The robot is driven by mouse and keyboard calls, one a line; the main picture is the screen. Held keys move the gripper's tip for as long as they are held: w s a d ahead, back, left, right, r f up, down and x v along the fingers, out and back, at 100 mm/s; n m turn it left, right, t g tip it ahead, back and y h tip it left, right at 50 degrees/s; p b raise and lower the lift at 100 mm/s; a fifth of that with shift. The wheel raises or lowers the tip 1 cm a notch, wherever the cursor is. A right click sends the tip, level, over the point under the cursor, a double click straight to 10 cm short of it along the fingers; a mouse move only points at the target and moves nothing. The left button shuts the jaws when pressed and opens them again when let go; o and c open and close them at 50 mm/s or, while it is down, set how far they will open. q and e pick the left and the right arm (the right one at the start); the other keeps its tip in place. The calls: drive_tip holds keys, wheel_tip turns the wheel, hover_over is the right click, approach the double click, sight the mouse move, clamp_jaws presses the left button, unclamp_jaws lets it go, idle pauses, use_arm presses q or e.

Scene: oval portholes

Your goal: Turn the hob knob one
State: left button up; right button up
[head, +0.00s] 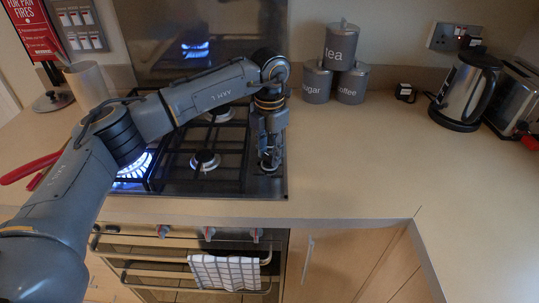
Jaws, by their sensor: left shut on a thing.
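My left arm comes in from the left and reaches across the black gas hob (230,189). My left gripper (269,163) points down at the hob's right side, near its front corner. It is shut on a hob knob there. The knob is mostly hidden by the fingers, so its angle cannot be read. A blue flame burns on the front left burner (137,167), partly behind my arm. The front middle burner (205,160) shows no flame. My right gripper is out of view.
Oven knobs (208,233) line the front panel above a rail with a checked towel (226,271). Grey canisters (341,46), a kettle (464,90) and a toaster (514,95) stand at the back right. A red handle (30,169) lies at left. The worktop right of the hob is clear.

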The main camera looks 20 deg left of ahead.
sight(270, 156)
use_arm(q)
drive_tip(key=m+b, duration=0.1)
drive_tip(key=m, duration=0.3)
drive_tip(key=shift+m, duration=0.3)
drive_tip(key=shift+m+b, duration=0.55)
drive_tip(key=shift+m, duration=1.65)
drive_tip(key=o, duration=1.2)
drive_tip(key=shift+c, duration=0.2)
wheel_tip(270, 156, up, 12)
